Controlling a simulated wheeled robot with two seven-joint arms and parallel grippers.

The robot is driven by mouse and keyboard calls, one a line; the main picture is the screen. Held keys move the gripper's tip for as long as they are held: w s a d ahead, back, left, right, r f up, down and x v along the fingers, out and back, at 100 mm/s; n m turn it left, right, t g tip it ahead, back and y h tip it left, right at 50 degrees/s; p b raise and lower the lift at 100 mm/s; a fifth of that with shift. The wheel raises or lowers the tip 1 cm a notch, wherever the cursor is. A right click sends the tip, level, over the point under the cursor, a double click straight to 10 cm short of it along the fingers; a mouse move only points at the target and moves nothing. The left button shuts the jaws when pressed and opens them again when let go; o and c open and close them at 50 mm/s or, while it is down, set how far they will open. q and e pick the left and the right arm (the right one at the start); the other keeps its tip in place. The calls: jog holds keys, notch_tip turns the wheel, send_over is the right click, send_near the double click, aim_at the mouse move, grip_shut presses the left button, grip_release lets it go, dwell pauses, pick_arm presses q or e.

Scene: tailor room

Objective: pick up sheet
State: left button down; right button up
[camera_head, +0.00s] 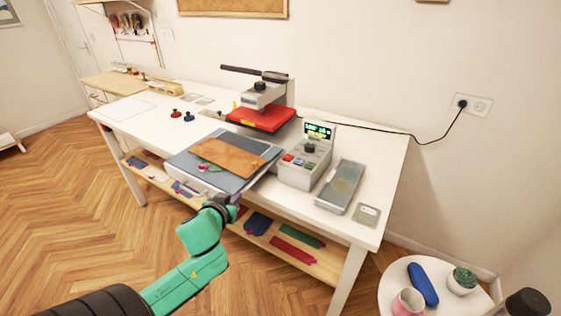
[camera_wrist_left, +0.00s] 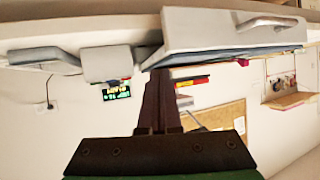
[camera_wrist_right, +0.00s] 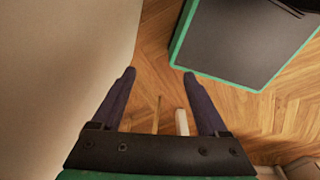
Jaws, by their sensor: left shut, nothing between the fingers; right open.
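A brown sheet (camera_head: 232,155) lies on the grey lower plate (camera_head: 186,163) of the heat press. A small green and red patch (camera_head: 211,167) shows at its left edge. Farther left, a thin white outlined rectangle (camera_head: 125,109) lies flat on the table; I cannot tell if it is a sheet. My left gripper (camera_head: 236,203) is at the near front edge of the press plate, apart from the brown sheet. In the left wrist view its fingers (camera_wrist_left: 158,76) are shut and empty. My right gripper (camera_wrist_right: 160,75) is open and empty over the wooden floor, outside the head view.
The red upper plate (camera_head: 262,118) of the press is raised behind the sheet. A control box (camera_head: 304,165) and a grey tray (camera_head: 340,187) stand to its right. Stamps (camera_head: 182,115) stand on the left. A round side table (camera_head: 385,290) with a mug is at lower right.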

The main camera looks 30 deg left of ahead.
pick_arm(q)
notch_tip(320, 180, up, 4)
jog(key=w+f+t, duration=0.1)
jog(key=w, duration=0.1)
jog(key=p, duration=0.2)
send_over(253, 172)
jog(key=shift+s+r, duration=0.1)
jog(key=shift+r, duration=0.2)
jog(key=shift+a+f+p, duration=0.1)
jog(key=shift+f+p, duration=0.2)
jog(key=shift+f, duration=0.05)
jog(key=shift+f+t+b, duration=0.3)
jog(key=shift+f+b, duration=0.1)
jog(key=shift+f, duration=0.3)
jog(key=shift+r, duration=0.1)
